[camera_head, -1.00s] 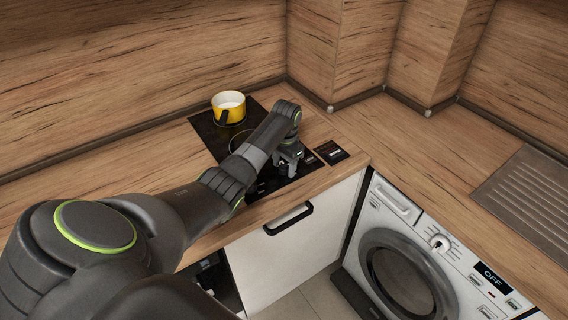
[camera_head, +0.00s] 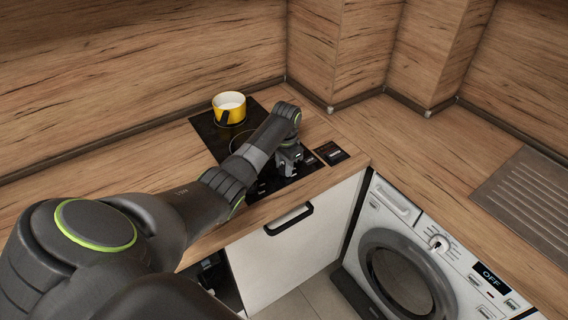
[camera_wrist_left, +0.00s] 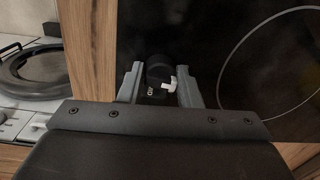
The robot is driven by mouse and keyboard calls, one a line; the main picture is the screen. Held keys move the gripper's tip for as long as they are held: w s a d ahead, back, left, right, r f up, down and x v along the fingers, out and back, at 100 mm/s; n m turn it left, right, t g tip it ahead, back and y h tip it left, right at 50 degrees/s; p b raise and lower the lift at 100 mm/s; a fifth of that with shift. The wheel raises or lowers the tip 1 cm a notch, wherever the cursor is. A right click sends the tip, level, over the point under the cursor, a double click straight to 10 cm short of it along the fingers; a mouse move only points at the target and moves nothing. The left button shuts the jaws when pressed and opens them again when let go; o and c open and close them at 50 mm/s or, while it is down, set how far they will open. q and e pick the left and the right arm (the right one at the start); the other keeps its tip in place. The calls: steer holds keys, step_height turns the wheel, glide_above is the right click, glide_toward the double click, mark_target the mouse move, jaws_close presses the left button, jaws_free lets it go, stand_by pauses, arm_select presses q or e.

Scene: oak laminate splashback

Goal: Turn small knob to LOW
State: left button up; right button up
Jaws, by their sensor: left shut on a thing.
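My left gripper (camera_head: 287,168) reaches down over the front right part of the black cooktop (camera_head: 206,133). The left wrist view shows its two grey fingers (camera_wrist_left: 160,88) on either side of a dark round knob (camera_wrist_left: 158,72) with a white pointer. The fingers are shut on this knob. A small white label, partly readable, shows beside the pointer; I cannot tell for sure which setting is selected. In the head view the gripper and wrist hide the knob. My right gripper is in neither view.
A yellow pot (camera_head: 231,110) stands at the back of the cooktop. A dark panel (camera_head: 331,153) lies right of the gripper. A washing machine (camera_head: 400,270) with an OFF display and a ribbed drainboard (camera_head: 530,200) are at the right. The wooden counter between is clear.

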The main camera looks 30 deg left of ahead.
arm_select(q)
steer(key=m+p, duration=0.2)
steer(key=m, duration=0.2)
steer(key=shift+r, duration=0.15)
steer(key=shift+m+p, duration=0.75)
steer(key=shift+m, duration=1.55)
steer(key=o, duration=1)
steer(key=shift+c, duration=0.2)
